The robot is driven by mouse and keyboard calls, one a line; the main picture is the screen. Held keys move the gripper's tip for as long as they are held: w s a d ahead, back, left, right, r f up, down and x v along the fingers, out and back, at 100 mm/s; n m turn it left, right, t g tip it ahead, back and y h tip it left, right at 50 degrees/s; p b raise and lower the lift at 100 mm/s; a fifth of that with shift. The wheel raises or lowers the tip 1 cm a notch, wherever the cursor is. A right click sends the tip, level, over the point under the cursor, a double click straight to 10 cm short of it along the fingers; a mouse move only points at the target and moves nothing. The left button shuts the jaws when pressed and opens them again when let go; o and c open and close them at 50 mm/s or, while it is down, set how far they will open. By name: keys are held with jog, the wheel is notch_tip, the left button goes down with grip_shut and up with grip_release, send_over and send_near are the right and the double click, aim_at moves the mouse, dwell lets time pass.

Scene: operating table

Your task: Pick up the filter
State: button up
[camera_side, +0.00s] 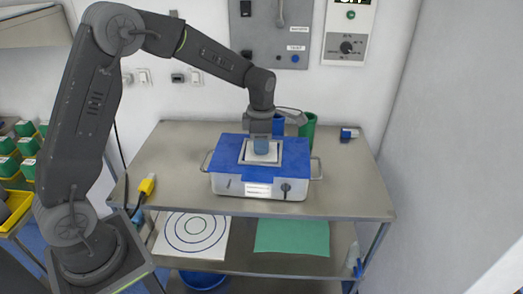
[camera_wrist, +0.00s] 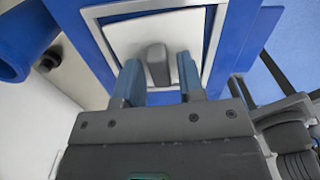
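The filter, seemingly the pale square panel (camera_side: 276,158) with a light frame, lies in the top of a blue-lidded metal box (camera_side: 228,186). In the wrist view the panel (camera_wrist: 190,30) carries a small grey knob (camera_wrist: 157,62) near its middle. My gripper (camera_side: 261,149) points down over the panel. In the wrist view its two blue fingers (camera_wrist: 158,78) stand apart, one on each side of the knob, with a gap visible on both sides. The gripper is open and holds nothing. Part of the panel is hidden behind the fingers.
The box stands on a steel cart top (camera_side: 155,175), with free room left and right. Blue (camera_side: 278,124) and green (camera_side: 308,130) cylinders stand behind it. A small blue-white item (camera_side: 348,134) lies at the back right.

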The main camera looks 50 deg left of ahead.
grip_shut()
jog(key=shift+r, duration=0.1)
